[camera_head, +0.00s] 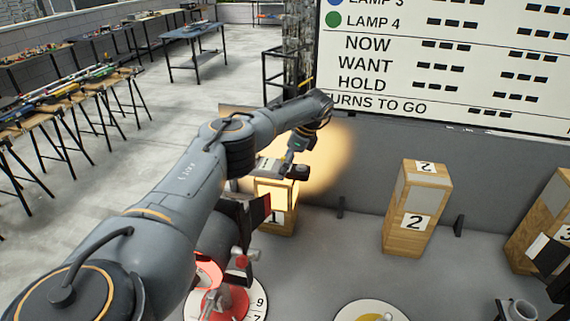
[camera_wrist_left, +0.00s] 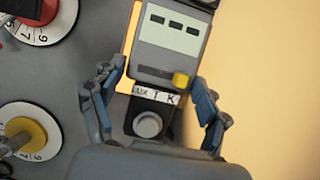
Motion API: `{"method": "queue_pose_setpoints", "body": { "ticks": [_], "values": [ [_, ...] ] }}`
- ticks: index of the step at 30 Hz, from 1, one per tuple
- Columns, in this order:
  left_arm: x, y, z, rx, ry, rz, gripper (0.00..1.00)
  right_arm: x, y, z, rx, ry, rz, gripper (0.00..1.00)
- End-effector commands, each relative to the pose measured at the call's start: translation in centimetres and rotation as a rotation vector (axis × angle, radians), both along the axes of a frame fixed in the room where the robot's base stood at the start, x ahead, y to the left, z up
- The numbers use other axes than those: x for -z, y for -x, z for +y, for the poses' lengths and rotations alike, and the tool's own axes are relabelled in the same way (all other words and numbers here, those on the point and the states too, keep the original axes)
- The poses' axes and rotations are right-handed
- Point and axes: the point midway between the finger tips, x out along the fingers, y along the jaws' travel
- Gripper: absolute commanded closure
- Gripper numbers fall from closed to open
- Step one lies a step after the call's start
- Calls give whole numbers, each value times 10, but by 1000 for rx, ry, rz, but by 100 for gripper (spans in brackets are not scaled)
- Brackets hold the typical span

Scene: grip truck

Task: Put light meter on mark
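The light meter (camera_wrist_left: 172,45) is a grey box with a display, a yellow button, a "LUX T K" label and a round grey sensor. In the left wrist view it lies between the fingers of my left gripper (camera_wrist_left: 160,76), whose tips appear to be against its sides. In the head view the meter (camera_head: 270,166) is at my left gripper (camera_head: 300,146), over or on the wooden block marked 1 (camera_head: 277,217). I cannot tell whether it touches the block. The mark cannot be made out. My right gripper is not in view.
Wooden blocks marked 2 (camera_head: 416,207) and 3 (camera_head: 540,225) stand to the right. A white dial with a yellow knob (camera_head: 370,312) is at the front. A large display board (camera_head: 450,55) stands behind. Warm light falls on the grey wall behind block 1.

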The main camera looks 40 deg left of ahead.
Motion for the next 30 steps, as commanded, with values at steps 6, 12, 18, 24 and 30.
{"method": "queue_pose_setpoints", "body": {
  "ticks": [6,12,18,24,30],
  "values": [
    [0,0,0,0,0,0,6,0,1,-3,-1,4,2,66],
    [-2,0,0,0,0,0,6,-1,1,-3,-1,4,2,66],
    [-17,-5,-7,2,1,-5,6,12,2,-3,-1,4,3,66],
    [-57,-14,-23,1,0,-6,6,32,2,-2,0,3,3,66],
    [-94,-20,-36,0,0,-4,6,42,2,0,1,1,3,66]
  ]
}}
